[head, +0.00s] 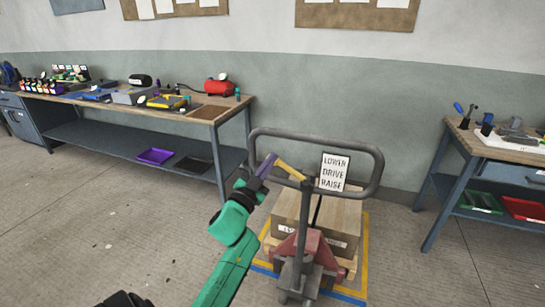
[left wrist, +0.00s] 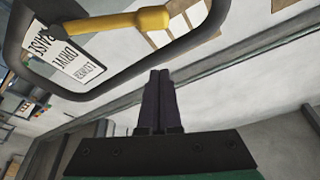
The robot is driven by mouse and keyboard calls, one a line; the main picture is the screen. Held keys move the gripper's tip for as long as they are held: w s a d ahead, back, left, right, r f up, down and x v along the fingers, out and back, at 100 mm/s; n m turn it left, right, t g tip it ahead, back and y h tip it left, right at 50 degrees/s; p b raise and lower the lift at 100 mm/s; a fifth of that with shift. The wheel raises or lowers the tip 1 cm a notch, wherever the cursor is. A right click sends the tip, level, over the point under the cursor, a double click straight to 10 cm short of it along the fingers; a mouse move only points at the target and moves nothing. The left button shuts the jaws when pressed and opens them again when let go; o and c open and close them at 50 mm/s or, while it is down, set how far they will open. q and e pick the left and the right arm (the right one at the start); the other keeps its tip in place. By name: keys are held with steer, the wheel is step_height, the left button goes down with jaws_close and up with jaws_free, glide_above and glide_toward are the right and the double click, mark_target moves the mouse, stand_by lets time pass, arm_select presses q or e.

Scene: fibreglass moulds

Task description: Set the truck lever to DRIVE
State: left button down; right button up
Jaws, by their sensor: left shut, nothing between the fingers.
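The yellow lever (head: 291,170) sits on the handle post of the pallet truck (head: 305,245), its free end pointing up and left. A white sign (head: 334,172) reading LOWER, DRIVE, RAISE is beside it, inside the grey loop handle (head: 376,165). I cannot tell which word the lever is set to. My left gripper (head: 267,163) is shut and empty, its purple fingers close to the lever's free end. In the left wrist view, the fingertips (left wrist: 159,74) appear apart from the lever's rounded yellow end (left wrist: 152,19). My right gripper is not in view.
The truck carries a wooden crate (head: 331,218) on a pallet within yellow and blue floor markings. A long workbench (head: 222,110) with tools stands at the left, another bench (head: 455,135) at the right.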

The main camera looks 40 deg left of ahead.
mark_target(289, 169)
arm_select(q)
steer(key=p+x, duration=0.1)
steer(key=x, duration=0.3)
steer(key=shift+r, duration=0.25)
steer(key=f, duration=0.1)
steer(key=a+f, duration=0.1)
steer(key=f, duration=0.1)
steer(key=shift+w+a+f, duration=0.15)
steer(key=shift+a+f, duration=0.25)
step_height(289, 169, down, 6)
steer(key=a+n+y+b, duration=0.2)
steer(key=n+y+b, duration=0.1)
steer(key=n, duration=0.5)
steer(key=shift+s+a, duration=0.15)
steer(key=shift+s, duration=0.15)
steer(key=shift+s+r, duration=0.1)
steer(key=shift+r, duration=0.05)
